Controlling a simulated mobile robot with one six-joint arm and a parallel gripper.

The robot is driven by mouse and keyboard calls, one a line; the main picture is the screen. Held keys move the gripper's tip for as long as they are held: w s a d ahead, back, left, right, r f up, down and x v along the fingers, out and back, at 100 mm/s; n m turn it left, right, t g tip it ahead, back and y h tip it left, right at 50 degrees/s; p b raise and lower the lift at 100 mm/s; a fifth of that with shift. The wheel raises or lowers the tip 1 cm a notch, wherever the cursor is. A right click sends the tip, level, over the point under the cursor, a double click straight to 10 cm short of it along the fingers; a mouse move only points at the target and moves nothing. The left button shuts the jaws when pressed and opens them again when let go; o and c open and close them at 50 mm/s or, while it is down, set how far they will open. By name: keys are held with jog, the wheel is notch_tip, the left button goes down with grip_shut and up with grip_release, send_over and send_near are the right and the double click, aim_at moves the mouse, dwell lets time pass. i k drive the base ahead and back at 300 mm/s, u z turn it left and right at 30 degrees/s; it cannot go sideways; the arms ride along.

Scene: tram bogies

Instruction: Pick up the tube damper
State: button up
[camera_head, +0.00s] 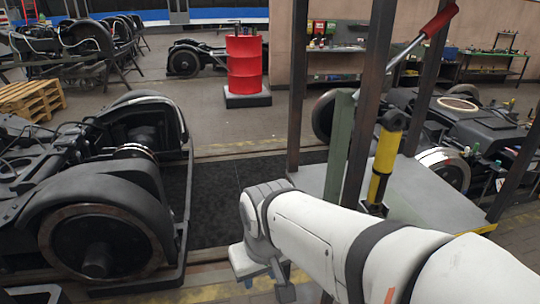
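A yellow cylinder with black end fittings, which looks like the tube damper (383,165), stands nearly upright on a grey platform (428,193) right of centre. Its lower end is close to my white arm, and a dark post stands just left of it. My gripper (266,276) is at the bottom centre, below the bent wrist, to the left of the damper and apart from it. Only part of the gripper shows, pointing down. Its fingertips are unclear, so I cannot tell whether it is open or shut. I see nothing held in it.
Dark posts (298,85) frame the platform. Bogies stand left (95,200) and right (455,115). A red drum (244,65) stands behind; dark floor matting lies between.

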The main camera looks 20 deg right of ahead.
aim_at(393, 120)
jog(key=u, duration=0.35)
jog(key=k, duration=1.5)
jog(key=z, duration=0.75)
jog(key=i, duration=1)
jog(key=z, duration=0.05)
